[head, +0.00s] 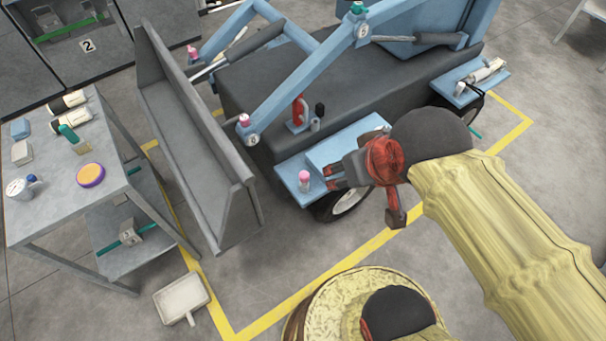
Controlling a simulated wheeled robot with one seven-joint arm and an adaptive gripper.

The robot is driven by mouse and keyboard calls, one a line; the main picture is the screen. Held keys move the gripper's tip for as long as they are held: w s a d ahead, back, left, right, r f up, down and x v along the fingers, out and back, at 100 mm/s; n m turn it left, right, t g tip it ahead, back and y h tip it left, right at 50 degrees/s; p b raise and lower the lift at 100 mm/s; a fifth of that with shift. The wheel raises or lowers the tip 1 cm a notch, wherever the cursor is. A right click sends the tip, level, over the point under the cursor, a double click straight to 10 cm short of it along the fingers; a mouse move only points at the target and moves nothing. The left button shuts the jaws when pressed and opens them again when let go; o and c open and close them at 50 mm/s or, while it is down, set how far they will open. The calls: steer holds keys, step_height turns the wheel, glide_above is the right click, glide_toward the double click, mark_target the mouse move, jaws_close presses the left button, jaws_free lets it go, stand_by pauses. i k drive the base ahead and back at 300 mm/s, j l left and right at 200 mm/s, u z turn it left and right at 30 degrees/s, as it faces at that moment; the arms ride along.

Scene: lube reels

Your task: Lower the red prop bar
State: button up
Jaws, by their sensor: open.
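I cannot make out a red prop bar for certain. The clearest red thing is a short upright red piece (299,110) on a small blue ledge at the side of the blue and dark-grey loader, below its sloping blue lift arm (300,88). It looks more like a bottle than a bar. My gripper (328,177) is open at the end of my yellow arm, over the loader's blue side step (347,140), close to a pink-topped fitting (304,181). I see nothing between its fingers. My wrist hides part of the step and the wheel below.
The loader's grey bucket (190,140) stands at left, beside a grey table (62,193) with brushes, bottles and a purple-yellow disc. A pale pan (181,299) lies on the floor. Yellow floor lines surround the loader.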

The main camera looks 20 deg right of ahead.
mark_target(297, 105)
steer(key=i+l, duration=0.1)
steer(key=i, duration=0.35)
steer(key=i+l, duration=0.1)
steer(key=i, duration=0.35)
